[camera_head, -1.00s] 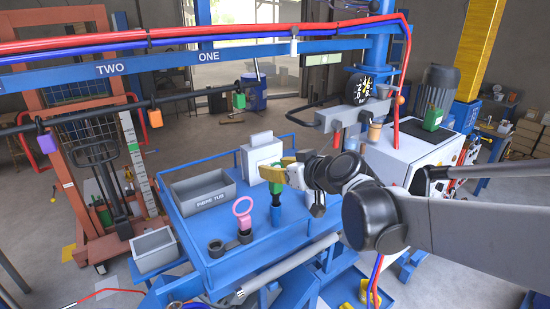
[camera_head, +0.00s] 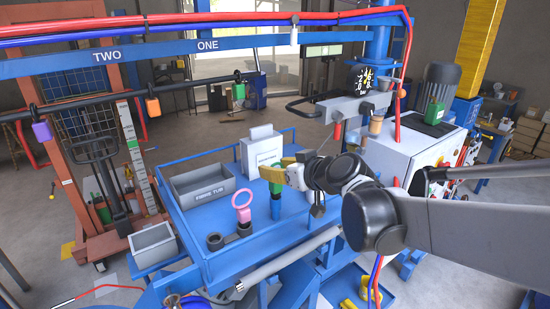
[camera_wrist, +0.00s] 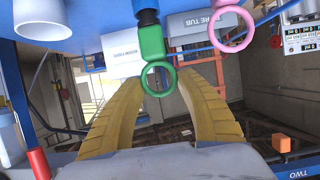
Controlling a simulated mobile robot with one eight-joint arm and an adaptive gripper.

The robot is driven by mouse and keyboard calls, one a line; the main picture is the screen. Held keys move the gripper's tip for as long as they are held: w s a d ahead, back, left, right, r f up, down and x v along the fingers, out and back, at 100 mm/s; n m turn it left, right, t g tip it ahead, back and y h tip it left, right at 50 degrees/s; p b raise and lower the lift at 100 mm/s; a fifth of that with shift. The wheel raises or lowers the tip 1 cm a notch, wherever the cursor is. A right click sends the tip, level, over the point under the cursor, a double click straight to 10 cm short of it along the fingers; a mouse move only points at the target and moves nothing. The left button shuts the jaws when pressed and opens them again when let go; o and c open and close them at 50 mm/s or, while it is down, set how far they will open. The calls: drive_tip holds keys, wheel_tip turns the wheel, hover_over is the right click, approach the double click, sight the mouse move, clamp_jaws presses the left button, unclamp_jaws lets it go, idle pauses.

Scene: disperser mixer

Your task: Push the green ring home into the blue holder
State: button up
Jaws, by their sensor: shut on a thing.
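The fingers hide the loop in the head view, and I cannot tell how deep the ring sits.
A pink ring (camera_head: 241,199) stands just left of the blue holder, beside dark round sockets (camera_head: 215,241). A grey fibre tub (camera_head: 203,188) and a white box (camera_head: 262,152) stand behind. A grey pointed part (camera_head: 317,204) stands to the right, below my arm.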

drive_tip(key=shift+f+b, duration=0.35)
drive_tip(key=shift+f, duration=0.1)
drive_tip(key=o, duration=1.2)
drive_tip(key=v, duration=1.2)
drive_tip(key=s+d+f+m+g+h+b, duration=0.1)
drive_tip(key=s+d+f+b, duration=0.3)
drive_tip(key=f+b, duration=0.7)
drive_tip(key=s+d+f+m+g+h+b, duration=0.1)
drive_tip(key=s+d+f+m+h+b, duration=0.2)
drive_tip(key=s+f+b, duration=0.5)
drive_tip(key=s+d+f+m+g+h+b, duration=0.2)
drive_tip(key=s+d+f+b, duration=0.3)
drive_tip(key=f+b, duration=0.9)
drive_tip(key=shift+s+f+m+h+b, duration=0.15)
drive_tip(key=shift+f+h, duration=0.1)
drive_tip(key=shift+f, duration=2.2)
drive_tip(key=shift+s+f+m+h+b, duration=0.15)
drive_tip(key=shift+f+h, duration=0.15)
drive_tip(key=shift+f, duration=2.15)
drive_tip(key=shift+s+f+m+h+b, duration=0.15)
drive_tip(key=shift+f+h, duration=0.1)
drive_tip(key=shift+f, duration=2.2)
